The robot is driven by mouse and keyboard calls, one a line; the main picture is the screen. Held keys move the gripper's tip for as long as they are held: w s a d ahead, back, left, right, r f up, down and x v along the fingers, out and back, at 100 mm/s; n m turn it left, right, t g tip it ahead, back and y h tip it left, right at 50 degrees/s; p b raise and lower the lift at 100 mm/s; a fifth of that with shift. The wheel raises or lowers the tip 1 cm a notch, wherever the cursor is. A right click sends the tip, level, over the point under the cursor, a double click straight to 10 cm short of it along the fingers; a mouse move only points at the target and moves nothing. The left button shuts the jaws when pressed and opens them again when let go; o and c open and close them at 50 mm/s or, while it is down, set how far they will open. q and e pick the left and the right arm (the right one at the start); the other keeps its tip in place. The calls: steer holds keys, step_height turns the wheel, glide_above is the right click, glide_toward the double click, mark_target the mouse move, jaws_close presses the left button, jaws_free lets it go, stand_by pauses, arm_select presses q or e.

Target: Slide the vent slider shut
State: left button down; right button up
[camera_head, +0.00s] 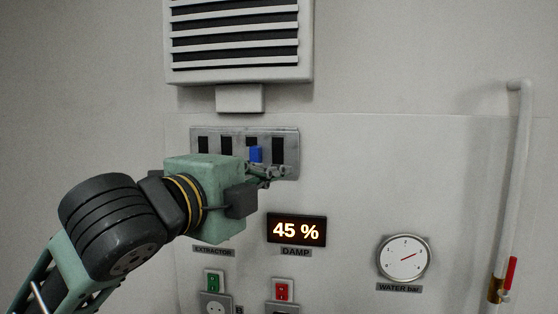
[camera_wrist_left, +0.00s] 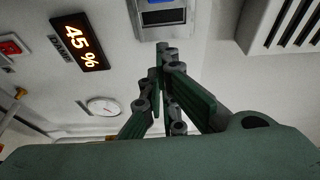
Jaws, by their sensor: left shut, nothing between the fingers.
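The vent panel (camera_head: 214,133) is a grey metal plate on the wall with several dark vertical slots. A blue slider tab (camera_head: 256,155) stands on it right of the middle, beside the rightmost slot. My left gripper (camera_head: 287,172) is shut and empty, at the panel's lower right, just below and right of the blue tab. I cannot tell whether it touches the panel. In the left wrist view the shut fingertips (camera_wrist_left: 162,48) point at the panel's edge (camera_wrist_left: 163,33), and a strip of blue (camera_wrist_left: 159,2) shows at the top edge. My right gripper is not in view.
A louvred grille (camera_head: 240,75) juts out above the panel. Below are the 45 % display (camera_head: 296,230), green (camera_head: 214,281) and red (camera_head: 283,290) switches, and a water gauge (camera_head: 404,258). A white pipe (camera_head: 518,180) with a red valve handle (camera_head: 511,272) runs down the right. Wall right of the panel is clear.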

mark_target(254, 159)
arm_select(q)
steer(key=r+p+x, duration=0.1)
steer(key=p+x, duration=0.3)
steer(key=x, duration=0.5)
steer(key=shift+w+a+p, duration=0.35)
steer(key=shift+a+p, duration=0.15)
steer(key=shift+a, duration=0.7)
steer(key=shift+w+a+p, duration=0.3)
steer(key=shift+a+p, duration=0.15)
steer(key=shift+a, duration=0.75)
steer(key=shift+w+a+p, duration=0.35)
steer(key=shift+a+p, duration=0.15)
steer(key=shift+a, duration=0.75)
steer(key=shift+d, duration=0.15)
